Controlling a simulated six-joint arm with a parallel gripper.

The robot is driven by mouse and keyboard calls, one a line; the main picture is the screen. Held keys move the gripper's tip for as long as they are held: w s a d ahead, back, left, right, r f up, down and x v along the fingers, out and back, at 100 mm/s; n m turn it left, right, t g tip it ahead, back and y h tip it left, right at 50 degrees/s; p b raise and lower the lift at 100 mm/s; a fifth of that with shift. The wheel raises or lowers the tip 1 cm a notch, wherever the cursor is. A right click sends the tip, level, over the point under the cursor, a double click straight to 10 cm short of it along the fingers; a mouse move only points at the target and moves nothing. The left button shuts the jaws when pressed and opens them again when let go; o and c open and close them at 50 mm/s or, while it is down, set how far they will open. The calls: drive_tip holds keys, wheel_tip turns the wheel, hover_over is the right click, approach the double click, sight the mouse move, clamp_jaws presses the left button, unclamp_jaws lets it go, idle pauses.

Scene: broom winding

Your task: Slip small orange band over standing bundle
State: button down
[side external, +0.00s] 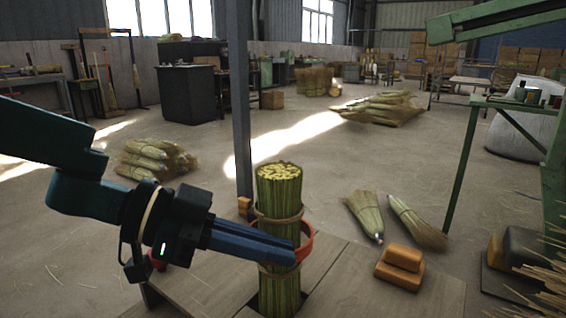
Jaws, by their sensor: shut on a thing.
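The standing bundle (280,190) of green stalks is upright at the front middle, with its pale cut ends on top. Two tan ties go around it, one above and one below the orange band. The small orange band (308,241) shows at the bundle's right side, between the two ties, and appears to be around the bundle. My gripper (293,250) comes in from the left with its blue fingers in front of the bundle, shut on the band. The fingers hide the band's near side, so I cannot tell whether it touches the stalks all round.
Orange blocks (399,267) lie on the wooden table (345,290) right of the bundle. A grey post (240,110) stands close behind it. Two brooms (365,214) lie on the floor to the right. A green bench frame (480,130) stands at the right.

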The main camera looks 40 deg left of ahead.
sight(272, 312)
drive_tip(key=shift+f, duration=5.25)
